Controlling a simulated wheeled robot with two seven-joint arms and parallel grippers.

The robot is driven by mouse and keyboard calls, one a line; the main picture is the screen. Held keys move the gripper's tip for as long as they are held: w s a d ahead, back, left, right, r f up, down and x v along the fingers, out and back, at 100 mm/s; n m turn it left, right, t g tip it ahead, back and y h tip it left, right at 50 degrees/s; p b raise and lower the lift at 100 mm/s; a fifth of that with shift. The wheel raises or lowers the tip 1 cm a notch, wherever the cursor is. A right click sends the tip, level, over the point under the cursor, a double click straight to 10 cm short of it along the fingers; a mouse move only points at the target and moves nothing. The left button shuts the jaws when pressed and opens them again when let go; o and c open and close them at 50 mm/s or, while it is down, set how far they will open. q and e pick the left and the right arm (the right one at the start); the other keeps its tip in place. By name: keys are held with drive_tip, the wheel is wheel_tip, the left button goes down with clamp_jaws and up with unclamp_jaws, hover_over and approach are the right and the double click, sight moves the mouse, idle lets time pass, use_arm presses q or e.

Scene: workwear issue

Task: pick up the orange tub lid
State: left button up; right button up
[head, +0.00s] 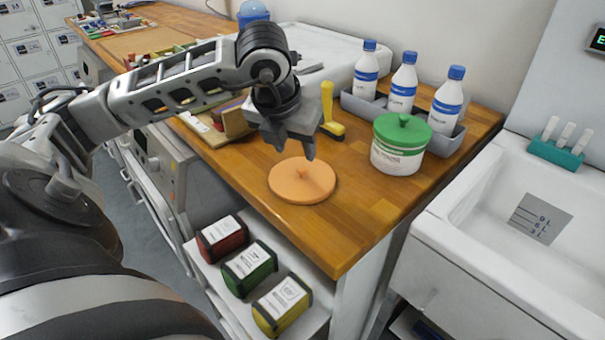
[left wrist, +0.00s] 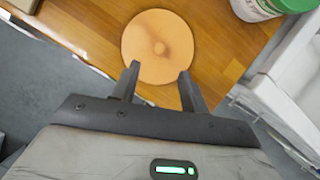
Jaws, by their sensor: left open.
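The orange tub lid (head: 301,183) is a flat disc with a small central knob, lying on the wooden counter near its front edge. In the left wrist view the lid (left wrist: 157,40) lies just beyond my fingertips. My left gripper (head: 290,150) is open and empty, above the lid, pointing down at it. In the left wrist view the two fingers of the gripper (left wrist: 160,75) stand apart, over the lid's near part. I cannot tell the exact height of the fingers above it. My right gripper is not in view.
A white tub with a green lid (head: 400,145) stands right of the orange lid. Behind are a grey tray (head: 355,106) with several bottles and a yellow brush (head: 328,110). A white sink (head: 500,200) is at right; a shelf below holds boxes (head: 250,270).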

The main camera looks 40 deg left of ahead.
sight(302, 168)
use_arm(q)
drive_tip(key=shift+p+x, duration=0.75)
drive_tip(key=shift+x, duration=3.25)
drive_tip(key=shift+w+a+r, duration=0.1)
drive_tip(key=shift+w+a, duration=0.05)
clamp_jaws()
